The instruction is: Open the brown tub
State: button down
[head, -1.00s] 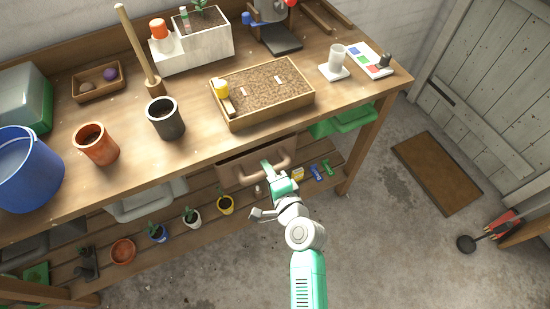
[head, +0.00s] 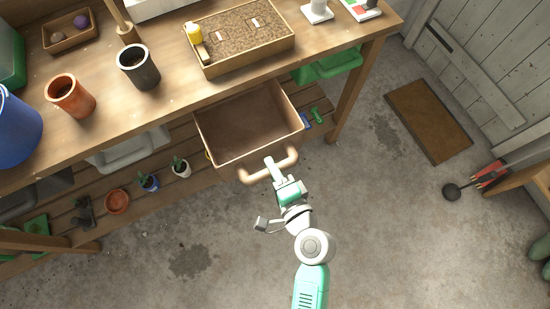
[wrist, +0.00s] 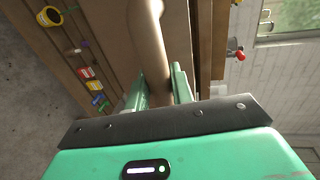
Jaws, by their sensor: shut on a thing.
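The brown tub (head: 247,122) is a drawer-like box under the workbench. In the head view it is pulled well out, and its empty inside shows. Its bar handle (head: 285,164) is on the front, toward me. My gripper (head: 270,165) is at the middle of that handle. In the wrist view the green fingers of my gripper (wrist: 160,85) stand on either side of the handle (wrist: 148,45) and are shut on it.
The workbench (head: 180,105) holds a soil tray (head: 240,38), a dark pot (head: 139,68), an orange pot (head: 71,96) and a blue bucket (head: 15,130). A green tub (head: 328,66) and a grey tub (head: 130,152) hang beside the brown tub. The floor (head: 370,220) around my arm is clear.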

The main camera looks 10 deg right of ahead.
jog(key=c, duration=1.2)
grip_release()
jog(key=shift+c, duration=0.2)
jog(key=p+v, duration=0.1)
jog(key=v, duration=0.7)
jog(key=shift+w, duration=0.1)
